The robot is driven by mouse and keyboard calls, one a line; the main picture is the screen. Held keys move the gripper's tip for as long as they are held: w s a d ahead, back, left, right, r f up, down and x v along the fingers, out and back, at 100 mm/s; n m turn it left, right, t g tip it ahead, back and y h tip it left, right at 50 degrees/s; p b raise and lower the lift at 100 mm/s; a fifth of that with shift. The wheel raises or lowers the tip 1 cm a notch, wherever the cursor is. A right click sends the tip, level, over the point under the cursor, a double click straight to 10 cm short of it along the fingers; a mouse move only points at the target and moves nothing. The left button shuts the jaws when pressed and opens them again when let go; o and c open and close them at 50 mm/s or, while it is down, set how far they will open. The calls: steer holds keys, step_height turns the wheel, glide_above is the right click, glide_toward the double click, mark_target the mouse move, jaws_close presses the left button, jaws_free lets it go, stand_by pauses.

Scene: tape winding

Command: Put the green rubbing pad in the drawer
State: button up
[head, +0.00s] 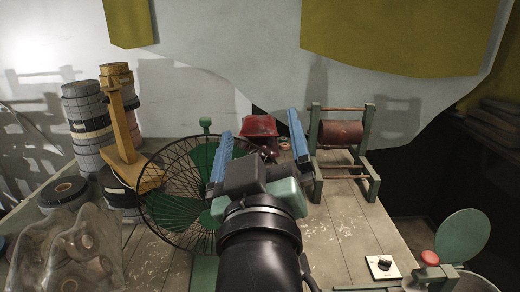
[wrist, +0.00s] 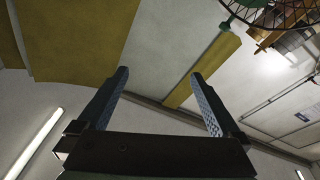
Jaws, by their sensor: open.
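My gripper (head: 259,124) is raised over the middle of the bench in the head view, with its two blue fingers spread apart. It also shows in the wrist view (wrist: 159,74), open with nothing between the fingers, against the walls and ceiling. I cannot make out a green rubbing pad in either view. No drawer shows in either view. My arm and gripper hide part of the bench.
A wire-caged green fan (head: 180,190) stands close left of my gripper, with tape stacks (head: 88,125) beyond. A red item (head: 259,126) sits behind it. A green-framed roller stand (head: 345,150) is to the right. Bare bench (head: 345,225) shows at front right, near a round green disc (head: 462,236).

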steer(key=s+r+m+t, duration=0.2)
steer(key=s+r, duration=0.3)
steer(key=r, duration=0.3)
steer(key=s+r+m+t, duration=0.2)
steer(key=s+r+t, duration=0.3)
steer(key=r, duration=0.4)
steer(key=shift+s+r+m, duration=0.25)
steer(key=shift+s+m, duration=0.05)
steer(key=shift+s, duration=0.3)
steer(key=shift+d, duration=0.1)
